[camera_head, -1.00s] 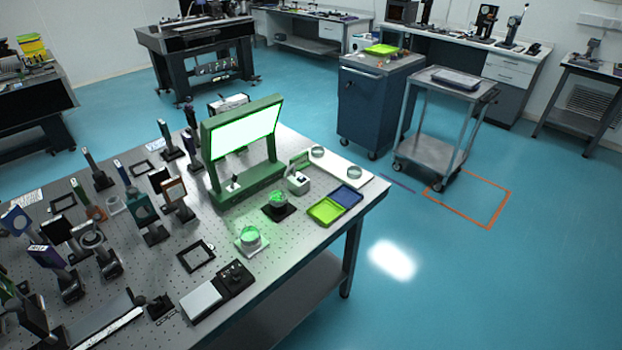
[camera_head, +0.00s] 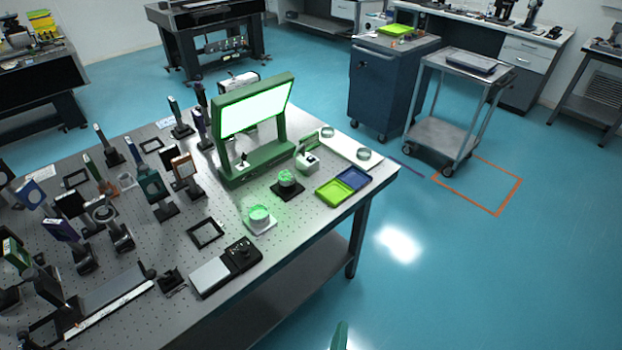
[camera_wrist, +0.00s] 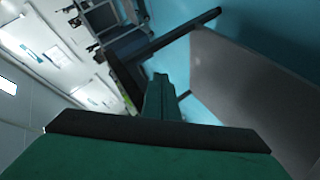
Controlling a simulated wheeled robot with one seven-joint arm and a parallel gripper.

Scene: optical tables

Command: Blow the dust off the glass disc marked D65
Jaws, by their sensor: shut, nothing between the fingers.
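Two round glass pieces lit green stand on the near optical table, one on a white base (camera_head: 260,216) and one on a black base (camera_head: 287,180). Two more small round discs sit on a white strip, a far one (camera_head: 327,132) and a near one (camera_head: 363,154). No D65 mark is legible on any of them. My gripper (camera_wrist: 160,82) shows in the wrist view as teal fingers, shut and empty. In the head view only a teal tip (camera_head: 340,336) shows at the bottom edge, off the table's front side and apart from the discs.
A green-framed light panel (camera_head: 254,108) stands behind the discs. A green and blue tray (camera_head: 330,192) lies near the table's right edge. A black and white device (camera_head: 228,268) is near the front edge. Many upright mounts crowd the left.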

